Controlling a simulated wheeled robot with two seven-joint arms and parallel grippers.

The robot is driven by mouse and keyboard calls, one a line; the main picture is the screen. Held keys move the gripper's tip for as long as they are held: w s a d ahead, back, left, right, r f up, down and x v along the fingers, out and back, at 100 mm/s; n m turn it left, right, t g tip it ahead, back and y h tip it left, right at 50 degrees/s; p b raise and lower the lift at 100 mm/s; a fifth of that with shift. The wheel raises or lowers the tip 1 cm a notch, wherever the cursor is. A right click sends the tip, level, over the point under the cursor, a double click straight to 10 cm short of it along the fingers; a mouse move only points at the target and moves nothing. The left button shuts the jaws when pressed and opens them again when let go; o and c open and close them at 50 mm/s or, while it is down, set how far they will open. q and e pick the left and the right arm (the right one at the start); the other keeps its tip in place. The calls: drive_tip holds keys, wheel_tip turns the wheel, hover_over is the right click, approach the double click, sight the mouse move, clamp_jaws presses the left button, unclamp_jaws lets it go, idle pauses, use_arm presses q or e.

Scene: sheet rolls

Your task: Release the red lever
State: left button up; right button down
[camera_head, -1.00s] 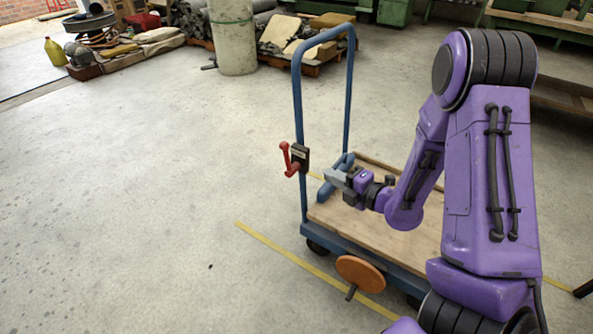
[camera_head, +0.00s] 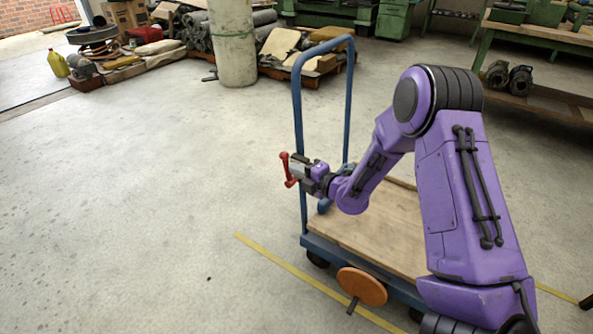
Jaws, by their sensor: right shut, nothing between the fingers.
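The red lever (camera_head: 286,168) sits on a small dark mount on the left upright of the blue cart handle. It stands roughly upright, with a lower red part pointing right. My right gripper (camera_head: 295,172) is at the lever, its fingers shut with nothing between them. The fingertips are beside or against the lever; I cannot tell whether they touch it. The gripper hides most of the dark mount. My left gripper is not in view.
The blue cart (camera_head: 315,242) has a bare wooden deck (camera_head: 395,215) and an orange handwheel (camera_head: 361,287) at its front. My right arm reaches over the deck. The floor to the left is clear. A concrete pillar (camera_head: 232,45) and a green workbench (camera_head: 540,30) stand behind.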

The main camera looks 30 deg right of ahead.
drive_tip(key=shift+w+a, duration=0.1)
drive_tip(key=shift+w, duration=0.3)
